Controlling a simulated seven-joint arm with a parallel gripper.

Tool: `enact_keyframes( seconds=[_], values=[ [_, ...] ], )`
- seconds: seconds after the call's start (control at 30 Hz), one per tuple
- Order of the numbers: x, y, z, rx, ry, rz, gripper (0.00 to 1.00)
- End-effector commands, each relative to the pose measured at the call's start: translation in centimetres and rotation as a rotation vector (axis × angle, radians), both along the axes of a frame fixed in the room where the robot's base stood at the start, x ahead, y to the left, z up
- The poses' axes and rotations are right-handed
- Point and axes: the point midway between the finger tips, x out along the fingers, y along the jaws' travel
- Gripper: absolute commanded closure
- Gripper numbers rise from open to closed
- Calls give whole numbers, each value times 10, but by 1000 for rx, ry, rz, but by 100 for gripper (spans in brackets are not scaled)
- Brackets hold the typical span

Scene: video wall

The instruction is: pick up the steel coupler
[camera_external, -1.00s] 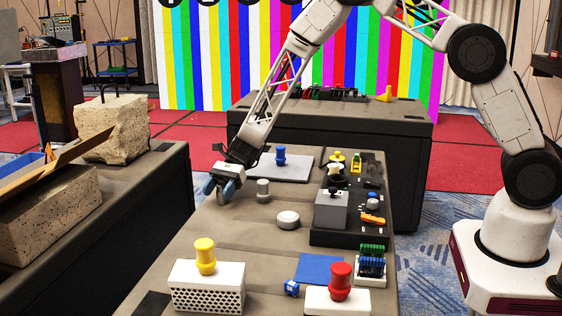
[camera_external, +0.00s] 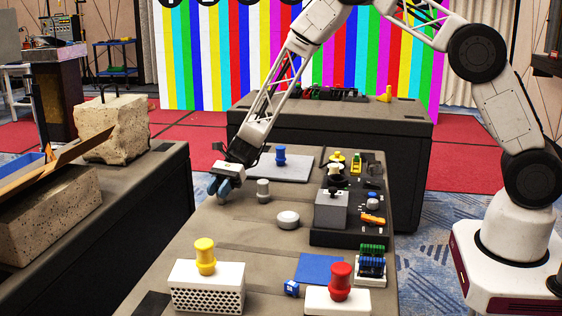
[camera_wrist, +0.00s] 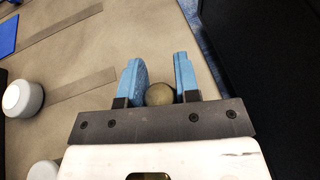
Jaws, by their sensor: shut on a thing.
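My gripper (camera_external: 223,190) is at the left edge of the middle table, with its blue fingers pointing down. In the wrist view the two blue fingers (camera_wrist: 160,85) stand on either side of a round, dull grey-brown metal piece (camera_wrist: 159,94), which looks like the steel coupler. The jaws are shut on it. Only its rounded end shows in the wrist view; the fingers hide it in the external view. I cannot tell whether it touches the table.
A grey plate with a blue knob (camera_external: 281,155) is behind. A black tray (camera_external: 350,238) holds parts at right.

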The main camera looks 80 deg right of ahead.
Motion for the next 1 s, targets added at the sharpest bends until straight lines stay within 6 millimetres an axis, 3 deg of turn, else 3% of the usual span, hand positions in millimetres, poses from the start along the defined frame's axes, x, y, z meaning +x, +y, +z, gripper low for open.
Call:
enact_keyframes(
  seconds=[0.4, 1.0],
  values=[
    [-3, 0, 35, 0, -1, 0, 94],
    [-107, 4, 44, 0, 0, -1, 94]
  ],
)
